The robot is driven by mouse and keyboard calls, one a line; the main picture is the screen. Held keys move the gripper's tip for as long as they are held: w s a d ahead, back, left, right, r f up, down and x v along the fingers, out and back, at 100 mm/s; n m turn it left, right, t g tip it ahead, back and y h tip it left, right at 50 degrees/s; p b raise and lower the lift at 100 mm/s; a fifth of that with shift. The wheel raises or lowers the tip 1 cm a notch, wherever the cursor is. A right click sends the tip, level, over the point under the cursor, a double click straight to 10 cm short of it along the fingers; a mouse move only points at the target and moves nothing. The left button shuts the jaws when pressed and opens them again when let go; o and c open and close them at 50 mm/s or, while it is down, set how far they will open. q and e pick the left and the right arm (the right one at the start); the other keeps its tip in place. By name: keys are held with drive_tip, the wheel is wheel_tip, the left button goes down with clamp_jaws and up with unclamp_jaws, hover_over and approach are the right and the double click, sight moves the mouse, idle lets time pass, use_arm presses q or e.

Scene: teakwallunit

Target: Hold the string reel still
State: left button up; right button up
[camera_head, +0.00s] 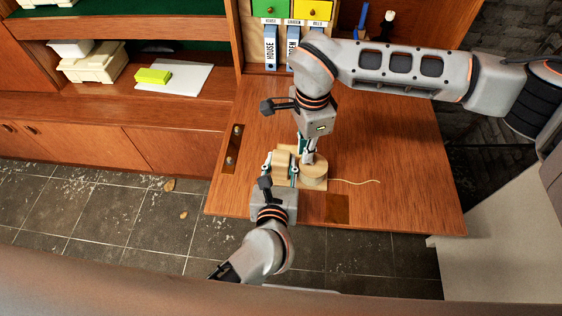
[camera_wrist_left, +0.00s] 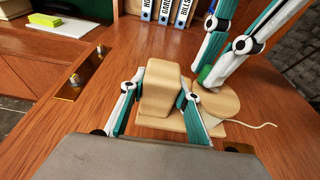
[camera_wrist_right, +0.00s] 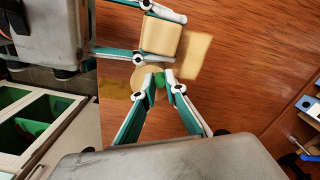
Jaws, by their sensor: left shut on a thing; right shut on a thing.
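The string reel is a pale wooden piece on the desk. It has an upright block (camera_wrist_left: 160,92), a base plate (camera_wrist_left: 165,124) and a round disc (camera_head: 314,176) with a loose string (camera_head: 357,181) trailing right. My left gripper (camera_head: 280,170) comes from the front and is shut on the block, one finger on each side. My right gripper (camera_wrist_right: 160,76) reaches down over the disc and is shut on a small green knob (camera_wrist_right: 159,81) there. The fingers partly hide the knob.
Labelled binders (camera_head: 271,47) stand at the desk's back. A brass strip (camera_head: 234,149) is at the desk's left edge. The desk (camera_head: 400,180) is clear to the right.

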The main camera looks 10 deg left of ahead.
drive_tip(key=o, duration=0.7)
drive_tip(key=shift+r, duration=3.55)
drive_tip(key=shift+f, duration=0.2)
